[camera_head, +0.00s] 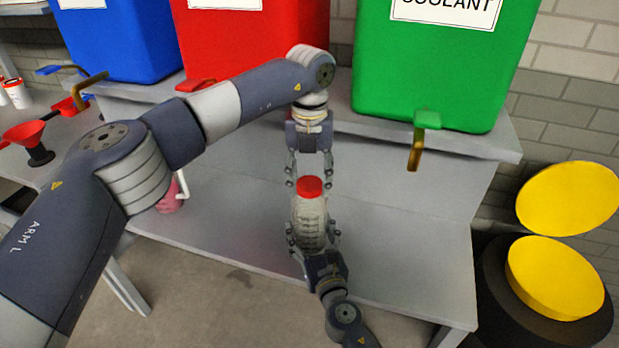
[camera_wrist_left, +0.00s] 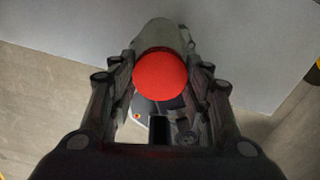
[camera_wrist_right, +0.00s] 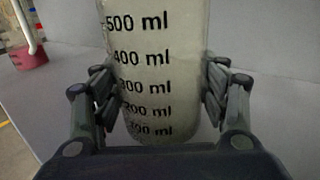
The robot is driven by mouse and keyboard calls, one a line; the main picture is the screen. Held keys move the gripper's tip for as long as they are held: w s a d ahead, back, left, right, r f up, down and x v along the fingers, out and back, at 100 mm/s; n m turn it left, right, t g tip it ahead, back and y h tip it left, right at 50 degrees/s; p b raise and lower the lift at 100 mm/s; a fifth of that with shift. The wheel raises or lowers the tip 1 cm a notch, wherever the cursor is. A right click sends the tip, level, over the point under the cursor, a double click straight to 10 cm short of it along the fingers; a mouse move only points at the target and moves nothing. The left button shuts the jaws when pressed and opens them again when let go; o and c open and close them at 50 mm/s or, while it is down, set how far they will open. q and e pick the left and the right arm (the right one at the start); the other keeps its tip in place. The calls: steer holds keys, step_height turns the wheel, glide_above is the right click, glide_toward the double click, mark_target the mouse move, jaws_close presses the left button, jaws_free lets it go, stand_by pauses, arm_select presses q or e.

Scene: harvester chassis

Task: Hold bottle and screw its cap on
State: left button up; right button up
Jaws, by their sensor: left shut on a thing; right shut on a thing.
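A red cap (camera_head: 309,187) is at the bottle's top. My left gripper (camera_head: 309,184) points down from above and is shut on the cap, with a finger at each side; the cap fills the middle of the left wrist view (camera_wrist_left: 160,82). The threads are hidden, so I cannot tell how tightly cap and bottle are joined.
A grey bench (camera_head: 400,240) has clear surface right of the bottle. Blue (camera_head: 120,40), red (camera_head: 255,40) and green (camera_head: 430,70) containers with taps stand on a raised shelf behind. A yellow-lidded drum (camera_head: 555,278) stands right.

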arm_select(q)
steer(key=m, duration=0.5)
steer(key=shift+m, duration=0.4)
steer(key=m, duration=0.7)
steer(key=o, duration=1.2)
steer(key=shift+r, duration=2.2)
steer(key=shift+c, duration=0.3)
steer(key=n, duration=0.1)
steer(key=r+n, duration=0.1)
steer(key=n, duration=0.2)
steer(key=shift+r, duration=0.3)
steer(key=n, duration=0.2)
steer(key=r+n, duration=0.1)
steer(key=n, duration=0.1)
steer(key=r+n, duration=0.1)
steer(key=n, duration=0.1)
